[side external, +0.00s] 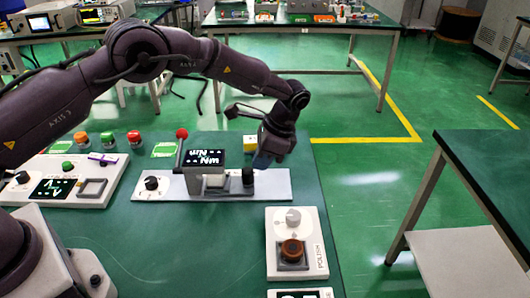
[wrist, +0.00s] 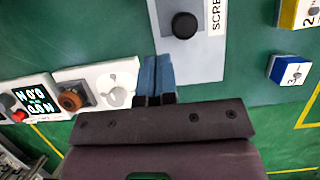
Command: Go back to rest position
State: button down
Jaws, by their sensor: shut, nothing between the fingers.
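My gripper (wrist: 160,80) has its two blue fingers together with nothing between them in the wrist view. In the side view my gripper (side external: 262,160) hangs just above the right end of the grey panel (side external: 272,185), close to a black knob (side external: 247,176). The same black knob (wrist: 185,25) shows beyond the fingertips in the wrist view, apart from them.
A white POLISH box (side external: 316,255) with a brown button (side external: 292,250) stands at the table's right edge. A display block (side external: 204,159) and a red-topped lever (side external: 182,134) stand on the panel. A blue block (wrist: 290,69) lies near the table edge.

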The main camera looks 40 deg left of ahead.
jog(key=shift+v, duration=1.05)
jog(key=s+a+r+n+t+h, duration=0.1)
jog(key=s+a+r+n+t, duration=0.1)
jog(key=s+r, duration=0.5)
jog(key=s+a+r+n+t+h, duration=0.1)
jog(key=s+r+n+t, duration=0.3)
jog(key=s+r, duration=0.4)
jog(key=s+a+r+n+t+h, duration=0.1)
jog(key=s+a+r+n+t, duration=0.1)
jog(key=s+r, duration=0.6)
jog(key=shift+s+a+r+n+t, duration=0.35)
jog(key=shift+s+a, duration=0.75)
jog(key=shift+s, duration=2.4)
